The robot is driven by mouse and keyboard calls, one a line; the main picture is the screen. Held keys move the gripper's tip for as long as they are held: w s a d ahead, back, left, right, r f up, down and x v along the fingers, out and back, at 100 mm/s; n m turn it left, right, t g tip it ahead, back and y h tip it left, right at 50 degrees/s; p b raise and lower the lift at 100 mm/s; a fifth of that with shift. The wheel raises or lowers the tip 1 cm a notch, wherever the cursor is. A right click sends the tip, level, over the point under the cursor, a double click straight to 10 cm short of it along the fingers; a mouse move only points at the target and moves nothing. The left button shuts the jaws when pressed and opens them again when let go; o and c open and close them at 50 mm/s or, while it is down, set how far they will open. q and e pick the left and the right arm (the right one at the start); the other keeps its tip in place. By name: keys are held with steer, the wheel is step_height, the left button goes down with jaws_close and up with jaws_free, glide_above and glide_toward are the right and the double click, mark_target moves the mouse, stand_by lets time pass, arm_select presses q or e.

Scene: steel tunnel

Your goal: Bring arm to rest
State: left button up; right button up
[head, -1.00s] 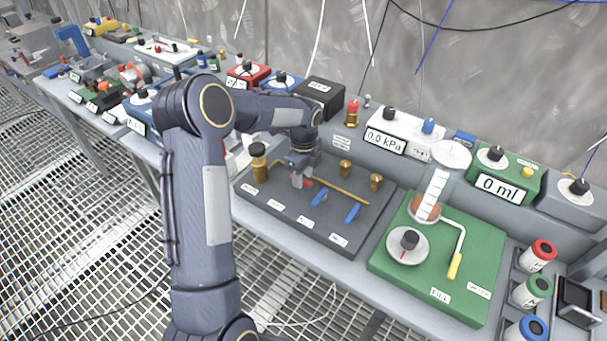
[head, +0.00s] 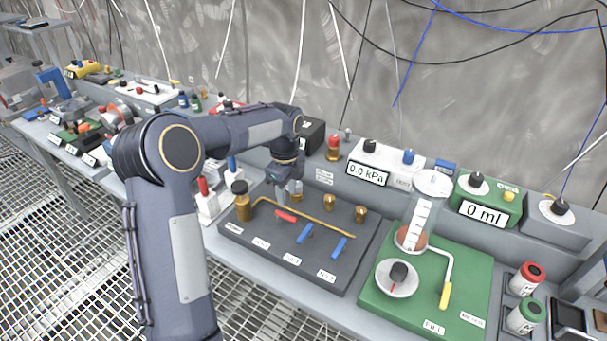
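My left arm comes in from the lower left and bends over the bench. Its gripper (head: 290,198) points down above the dark grey valve panel (head: 300,268), near the red lever (head: 286,216). The gripper is small here, and I cannot tell whether its fingers are open or shut. It seems to hang above the panel, apart from the red lever. Two blue levers, one of them nearer the right (head: 339,248), and brass fittings (head: 360,214) are on the same panel. My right gripper is not in view.
Right of the panel is a green board (head: 430,300) with a dial, a clear cylinder (head: 416,225) and a yellow-handled lever. Behind stand a 0.0 kPa gauge box (head: 385,165) and a 0 ml box (head: 484,205). Red and green canisters (head: 526,278) stand at the right edge.

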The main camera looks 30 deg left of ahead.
arm_select(q)
steer(key=s+d+r+n+t+h, duration=0.1)
steer(key=s+d+r+n+t, duration=0.15)
steer(key=s+r+n, duration=0.4)
steer(key=s+d+r+n+t+h, duration=0.1)
steer(key=s+d+r+n, duration=0.25)
steer(key=s, duration=0.65)
steer(key=s+d+f+n+t+h, duration=0.1)
steer(key=s+d+f+n, duration=0.1)
steer(key=s+n, duration=0.3)
steer(key=s+d+f+n+t, duration=0.1)
steer(key=s+d+n, duration=0.2)
steer(key=s+n, duration=0.2)
steer(key=s, duration=0.3)
steer(key=shift+s+d+f+n+h, duration=0.3)
steer(key=shift+s+f+h, duration=0.05)
steer(key=shift+h, duration=0.05)
